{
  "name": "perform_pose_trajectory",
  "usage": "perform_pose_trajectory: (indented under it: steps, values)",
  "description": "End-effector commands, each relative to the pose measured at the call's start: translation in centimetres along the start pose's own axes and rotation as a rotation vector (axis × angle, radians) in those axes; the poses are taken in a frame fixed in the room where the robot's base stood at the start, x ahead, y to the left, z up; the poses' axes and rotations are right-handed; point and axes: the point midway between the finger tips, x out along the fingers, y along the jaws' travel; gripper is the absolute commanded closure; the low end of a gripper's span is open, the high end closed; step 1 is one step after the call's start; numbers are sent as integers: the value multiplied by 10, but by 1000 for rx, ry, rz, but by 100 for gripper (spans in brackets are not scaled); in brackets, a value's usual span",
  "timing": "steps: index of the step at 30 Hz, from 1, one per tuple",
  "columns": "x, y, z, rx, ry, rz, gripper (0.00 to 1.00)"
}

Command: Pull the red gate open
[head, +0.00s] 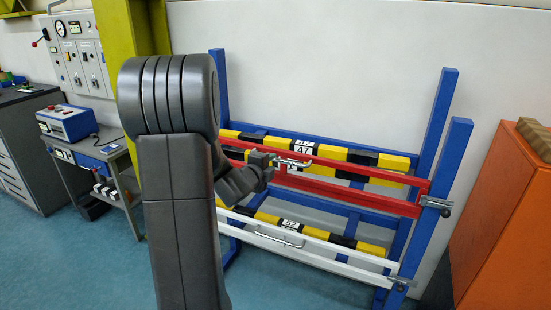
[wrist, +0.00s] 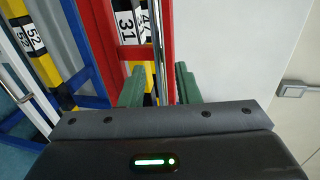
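The red gate (head: 350,189) has two long red bars across a blue frame and shows shut against it. Its metal handle (head: 294,162) sits near the upper bar, by the label 47. My gripper (head: 272,162) is at the handle's left end, partly hidden by its own wrist. In the wrist view my gripper's two green fingers (wrist: 160,88) are apart, one each side of the metal handle (wrist: 157,45) and a red bar (wrist: 168,50) of the gate. I cannot tell whether a finger touches the handle.
A white gate (head: 335,263) with its own handle (head: 280,237) lies below the red one. Blue posts (head: 440,190) with metal latches stand at the right. An orange cabinet (head: 505,220) is further right, a grey workbench (head: 90,150) at left. The floor in front is clear.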

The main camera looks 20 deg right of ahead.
Motion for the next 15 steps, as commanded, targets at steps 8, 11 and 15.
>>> perform_pose_trajectory:
  steps: [8, 11, 15]
  values:
    - [38, -1, 0, 0, 1, 1, 71]
    - [44, -1, 0, 0, 0, 0, 71]
    - [48, 0, 0, 0, 0, 0, 71]
